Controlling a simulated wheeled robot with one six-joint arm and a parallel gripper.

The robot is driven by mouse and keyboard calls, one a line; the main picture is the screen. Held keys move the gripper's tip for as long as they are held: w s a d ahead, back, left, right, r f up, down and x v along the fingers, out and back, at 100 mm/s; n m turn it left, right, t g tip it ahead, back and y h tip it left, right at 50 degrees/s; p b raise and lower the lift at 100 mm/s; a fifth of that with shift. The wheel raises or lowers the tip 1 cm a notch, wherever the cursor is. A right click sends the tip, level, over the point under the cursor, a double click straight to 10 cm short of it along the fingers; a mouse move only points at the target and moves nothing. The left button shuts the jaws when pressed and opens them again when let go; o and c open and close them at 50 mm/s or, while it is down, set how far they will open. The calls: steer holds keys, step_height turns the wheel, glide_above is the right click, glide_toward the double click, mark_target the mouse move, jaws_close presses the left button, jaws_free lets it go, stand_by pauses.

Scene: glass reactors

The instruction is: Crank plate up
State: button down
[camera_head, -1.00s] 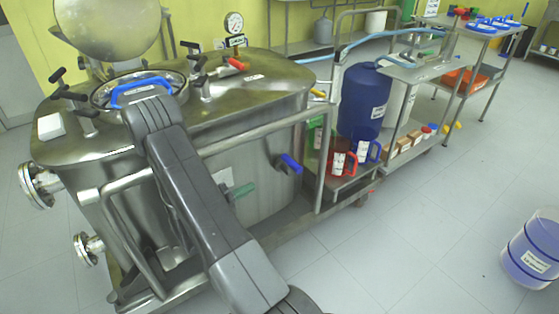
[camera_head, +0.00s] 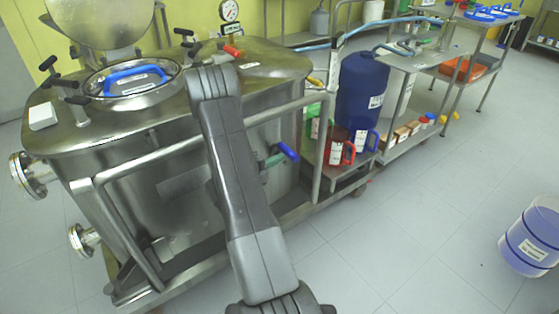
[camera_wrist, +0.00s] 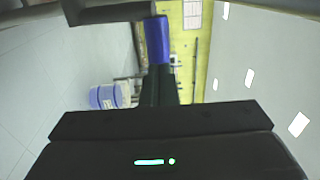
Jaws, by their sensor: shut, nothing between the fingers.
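A steel reactor vessel (camera_head: 188,113) fills the left. A round steel plate (camera_head: 150,91) with a blue handle (camera_head: 137,74) lies in its top opening. A larger round disc (camera_head: 98,14) stands raised behind. I cannot tell which of these the task means, and no crank is clearly identifiable. In the head view my arm reaches over the vessel's front edge and its end hides my gripper. In the wrist view my gripper (camera_wrist: 158,72) is shut and empty.
Black clamp knobs (camera_head: 49,63) and a red-handled valve (camera_head: 231,51) stand on the vessel top. A rail (camera_head: 285,107) runs along its front. A trolley with a blue drum (camera_head: 362,91) stands to the right. A bucket (camera_head: 531,240) sits on the floor right; the floor between is clear.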

mark_target(288, 151)
steer(key=shift+w+d, duration=0.25)
steer(key=shift+d, duration=0.15)
steer(key=shift+r, duration=0.15)
steer(key=p, duration=0.1)
steer(key=r+p, duration=0.1)
steer(key=p, duration=0.1)
steer(key=shift+w+d+g+y, duration=0.3)
steer(key=shift+d+y, duration=0.1)
steer(key=shift+p+x, duration=0.65)
steer(key=shift+x, duration=0.1)
steer(key=shift+r, duration=0.15)
steer(key=r+p+v, duration=0.1)
steer(key=p+v, duration=0.1)
steer(key=v, duration=1.2)
steer(key=shift+r, duration=0.4)
